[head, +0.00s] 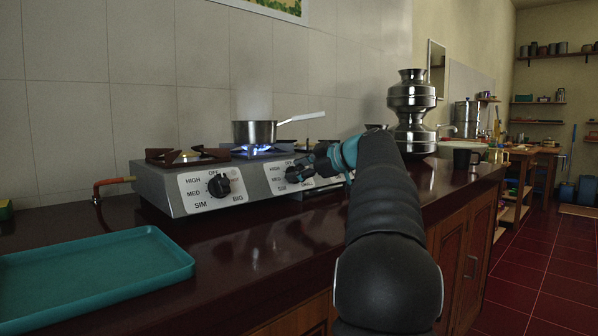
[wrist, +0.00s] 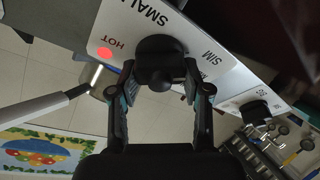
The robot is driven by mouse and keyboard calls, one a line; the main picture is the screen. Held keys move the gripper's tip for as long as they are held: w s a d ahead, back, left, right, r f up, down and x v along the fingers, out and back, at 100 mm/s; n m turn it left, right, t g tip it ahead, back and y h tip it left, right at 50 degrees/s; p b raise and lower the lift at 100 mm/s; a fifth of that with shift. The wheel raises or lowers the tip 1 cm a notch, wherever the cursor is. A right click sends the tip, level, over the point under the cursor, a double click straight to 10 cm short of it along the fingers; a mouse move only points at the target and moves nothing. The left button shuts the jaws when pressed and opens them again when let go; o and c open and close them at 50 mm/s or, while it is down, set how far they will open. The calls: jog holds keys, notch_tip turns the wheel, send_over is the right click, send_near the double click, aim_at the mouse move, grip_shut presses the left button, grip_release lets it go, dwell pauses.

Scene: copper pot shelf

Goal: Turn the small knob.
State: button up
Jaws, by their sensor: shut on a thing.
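The small knob (wrist: 160,50) is a black knob on a white panel marked SMALL, HOT and SIM. It sits on the front of the steel stove (head: 160,185). A blue flame (head: 258,150) burns under a small steel saucepan (head: 254,132) behind the knob.
Another black knob (head: 219,185), marked BIG, is to the left on the stove. A teal tray (head: 90,275) lies at the front left of the dark counter (head: 225,255). Stacked metal pots (head: 411,105) stand to the right. The saucepan's handle (head: 302,117) points right.

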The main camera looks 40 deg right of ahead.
jog(key=m+b, duration=0.2)
jog(key=m, duration=0.1)
jog(key=shift+w+f+m+t+h, duration=0.1)
jog(key=shift+w+m+t+h, duration=0.05)
jog(key=shift+m+t+h, duration=0.2)
jog(key=m+h, duration=0.1)
jog(key=m, duration=0.3)
jog(key=shift+m+b, duration=0.25)
jog(key=shift+b, duration=0.05)
jog(key=m, duration=0.1)
jog(key=m+h, duration=0.1)
jog(key=m, duration=0.2)
jog(key=shift+d+r+h, duration=0.1)
jog(key=shift+r+h, duration=0.15)
jog(key=m+h+p, duration=0.1)
jog(key=m+p, duration=0.1)
jog(key=m, duration=0.2)
jog(key=shift+d+r, duration=0.1)
jog(key=m+g+h+p, duration=0.1)
jog(key=m+p, duration=0.2)
jog(key=m, duration=0.1)
jog(key=m+p, duration=0.4)
jog(key=shift+d+g, duration=0.15)
jog(key=shift+g, duration=0.2)
jog(key=shift+f+m+g+h+p, duration=0.2)
jog(key=shift+m+p, duration=0.55)
jog(key=shift+m, duration=0.25)
jog(key=shift+f+m+g+h+p, duration=0.2)
jog(key=shift+m+p, duration=0.5)
jog(key=shift+m, duration=0.3)
